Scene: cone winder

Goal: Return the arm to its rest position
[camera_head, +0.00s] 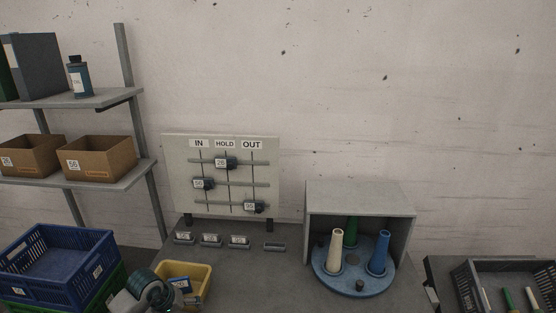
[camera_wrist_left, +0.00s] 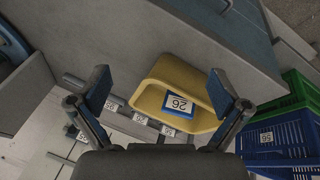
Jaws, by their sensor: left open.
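My left arm (camera_head: 150,290) comes in at the bottom left of the head view, beside the yellow bin (camera_head: 204,272). In the left wrist view, my left gripper (camera_wrist_left: 160,92) is open, with its two fingers wide apart and nothing held between them. The yellow bin (camera_wrist_left: 160,70) lies beyond the fingers there. A blue-edged card (camera_wrist_left: 178,105) with a number sits in the bin and also shows in the head view (camera_head: 181,285). My right gripper is in neither view.
A blue crate (camera_head: 60,262) stands left of my arm. A board (camera_head: 270,190) marked IN, HOLD and OUT stands behind, with several label holders (camera_head: 211,240) before it. A blue turntable (camera_head: 353,282) with cones sits under a grey hood (camera_head: 360,196). A dark crate (camera_head: 480,272) is at right.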

